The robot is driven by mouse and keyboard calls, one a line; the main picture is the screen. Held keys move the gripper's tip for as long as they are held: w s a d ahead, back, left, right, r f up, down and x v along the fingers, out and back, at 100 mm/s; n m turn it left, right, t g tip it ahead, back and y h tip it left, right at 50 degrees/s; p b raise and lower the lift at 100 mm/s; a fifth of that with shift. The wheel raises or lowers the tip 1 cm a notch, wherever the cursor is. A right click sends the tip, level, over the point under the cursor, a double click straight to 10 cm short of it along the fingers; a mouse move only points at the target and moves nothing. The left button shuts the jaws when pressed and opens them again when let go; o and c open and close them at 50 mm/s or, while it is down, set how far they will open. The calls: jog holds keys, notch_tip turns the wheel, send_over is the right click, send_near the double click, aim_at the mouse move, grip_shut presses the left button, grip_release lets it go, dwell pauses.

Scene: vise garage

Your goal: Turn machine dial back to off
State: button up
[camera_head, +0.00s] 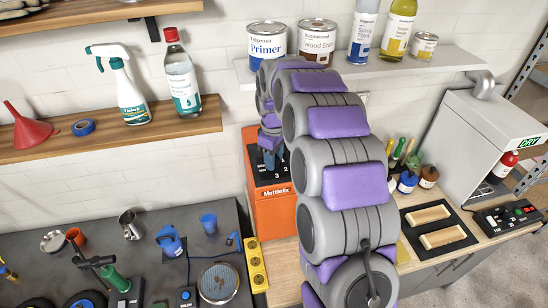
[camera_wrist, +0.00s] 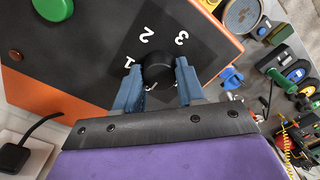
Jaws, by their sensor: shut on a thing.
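The orange machine (camera_head: 275,215) stands on the bench in the middle of the head view, marked Mattefix on its front. Its black top panel (camera_wrist: 95,75) fills much of the wrist view, with white numerals 1, 2 and 3 around a black dial (camera_wrist: 158,68). My gripper (camera_wrist: 157,82) has its two blue fingers closed on either side of the dial, shut on it. In the head view my gripper (camera_head: 269,158) is over the machine's panel, and my arm hides part of the machine. The dial's pointer and any off mark are not clear.
A green button (camera_wrist: 53,8) and a small brown-red button (camera_wrist: 15,55) are on the panel. A yellow power strip (camera_head: 256,265) lies left of the machine. Paint cans such as Primer (camera_head: 266,40) stand on the shelf above. A grey drying machine (camera_head: 480,140) is at right.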

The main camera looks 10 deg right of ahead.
jog(key=shift+w+r, duration=0.1)
jog(key=o, duration=0.9)
jog(key=shift+w, duration=0.1)
jog(key=shift+o, duration=0.7)
notch_tip(320, 180, up, 17)
jog(key=shift+a, duration=0.1)
jog(key=s+f+m+b, duration=0.3)
jog(key=s+f, duration=0.5)
jog(key=s, duration=0.6)
jog(key=s+f+m+g+b, duration=0.1)
jog(key=s+f+m+b, duration=0.2)
jog(key=s, duration=1.1)
jog(key=s+f+m+b, duration=0.3)
jog(key=s+f+b, duration=0.3)
jog(key=s+f, duration=0.7)
jog(key=shift+s+f+g+b, duration=0.3)
jog(key=shift+s+g+b, duration=0.1)
jog(key=shift+s, duration=0.45)
